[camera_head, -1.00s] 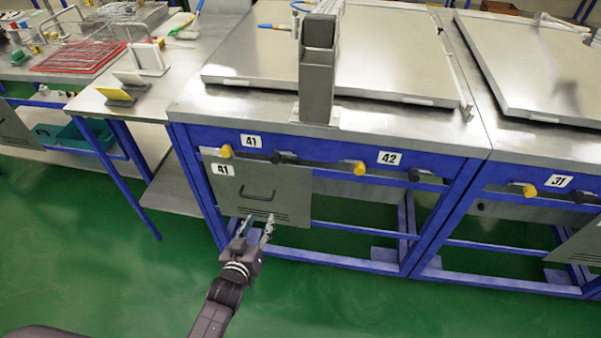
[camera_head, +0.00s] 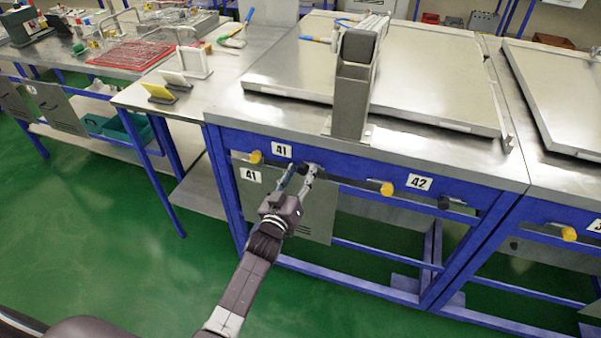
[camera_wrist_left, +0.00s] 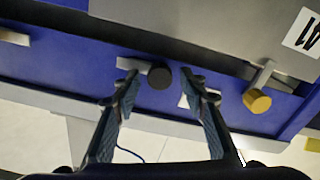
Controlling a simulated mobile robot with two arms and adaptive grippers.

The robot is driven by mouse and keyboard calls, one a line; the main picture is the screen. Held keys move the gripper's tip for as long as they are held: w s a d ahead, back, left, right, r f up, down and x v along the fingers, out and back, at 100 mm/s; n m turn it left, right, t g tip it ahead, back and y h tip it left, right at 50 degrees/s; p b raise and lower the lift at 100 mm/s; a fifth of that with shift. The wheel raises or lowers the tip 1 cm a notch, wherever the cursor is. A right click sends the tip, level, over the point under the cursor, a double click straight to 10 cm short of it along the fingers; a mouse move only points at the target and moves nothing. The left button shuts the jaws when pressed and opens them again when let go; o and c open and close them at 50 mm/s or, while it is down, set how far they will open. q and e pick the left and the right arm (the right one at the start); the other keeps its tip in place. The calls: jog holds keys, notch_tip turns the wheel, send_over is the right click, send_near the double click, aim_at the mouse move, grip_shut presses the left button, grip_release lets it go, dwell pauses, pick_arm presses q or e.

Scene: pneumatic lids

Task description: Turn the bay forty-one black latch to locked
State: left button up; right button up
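The bay forty-one black latch (camera_wrist_left: 160,77) shows in the left wrist view as a round black knob with a short grey lever pointing left. It sits on the blue front rail of the bench, and in the head view it is largely hidden by my fingers. My left gripper (camera_head: 298,172) is open, with one fingertip on each side of the knob in the left wrist view; I cannot tell whether they touch it. A yellow knob (camera_head: 256,157) stands left of the "41" label (camera_head: 282,150) and also shows in the left wrist view (camera_wrist_left: 257,101). My right gripper is not in view.
A grey panel marked 41 (camera_head: 252,200) hangs below the rail, behind my left arm. Bay 42 has a yellow knob (camera_head: 387,188) and a black knob (camera_head: 443,202) to the right. A grey upright box (camera_head: 354,90) stands on the bench top. Green floor is clear in front.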

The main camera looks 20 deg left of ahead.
pick_arm(q)
jog(key=shift+c, duration=0.2)
grip_shut()
dwell(0.3)
jog(key=m, duration=0.3)
jog(key=shift+m, duration=0.4)
jog(key=m+b, duration=0.1)
jog(key=m, duration=0.3)
jog(key=shift+d+f+m, duration=0.1)
jog(key=shift+f+m, duration=0.05)
jog(key=shift+m, duration=0.15)
jog(key=m+b, duration=0.1)
jog(key=m, duration=0.4)
jog(key=shift+d, duration=0.1)
jog(key=shift+f+m+b, duration=0.1)
jog(key=shift+m+b, duration=0.6)
jog(key=shift+m, duration=1.6)
